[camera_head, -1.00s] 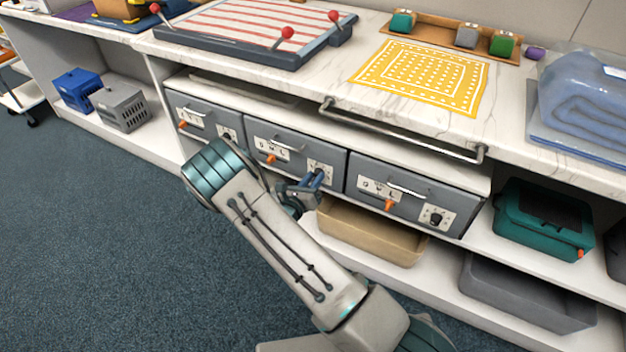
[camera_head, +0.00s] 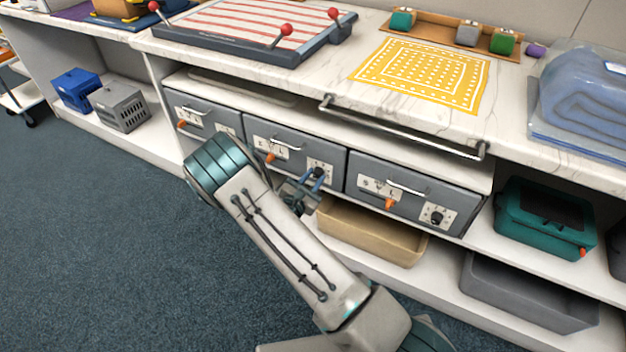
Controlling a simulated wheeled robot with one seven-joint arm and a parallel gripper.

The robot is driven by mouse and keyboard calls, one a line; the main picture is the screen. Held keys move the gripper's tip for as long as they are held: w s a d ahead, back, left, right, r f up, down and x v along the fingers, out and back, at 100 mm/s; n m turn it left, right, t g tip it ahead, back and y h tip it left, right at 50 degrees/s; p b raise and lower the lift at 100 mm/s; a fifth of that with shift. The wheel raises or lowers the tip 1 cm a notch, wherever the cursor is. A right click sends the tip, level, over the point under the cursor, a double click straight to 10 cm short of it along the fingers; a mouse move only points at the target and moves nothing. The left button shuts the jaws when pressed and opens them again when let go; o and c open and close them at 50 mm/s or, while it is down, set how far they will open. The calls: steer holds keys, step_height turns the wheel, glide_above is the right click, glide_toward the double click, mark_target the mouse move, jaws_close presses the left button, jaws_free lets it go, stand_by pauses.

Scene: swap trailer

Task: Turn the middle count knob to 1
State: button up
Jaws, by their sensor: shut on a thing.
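The middle drawer unit (camera_head: 285,150) is grey, with a bar handle, a letter plate with an orange lever (camera_head: 271,157) and a white count plate with a dark middle count knob (camera_head: 318,173) at its lower right. My gripper (camera_head: 315,179), with blue fingers, is at this knob from the front and below, shut on it. The fingers cover part of the knob and dial, and the number it points to cannot be read.
Similar drawers stand left (camera_head: 203,117) and right (camera_head: 415,194), the right one with its own black count knob (camera_head: 437,215). A towel bar (camera_head: 400,130) juts out above. A tan bin (camera_head: 370,232) sits below. The blue carpet in front is open.

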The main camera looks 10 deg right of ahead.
steer(key=shift+m, duration=0.7)
steer(key=o, duration=1)
steer(key=shift+c, duration=0.2)
steer(key=p+v, duration=0.1)
steer(key=v, duration=1.3)
steer(key=shift+p, duration=0.35)
steer(key=shift+w+d, duration=0.1)
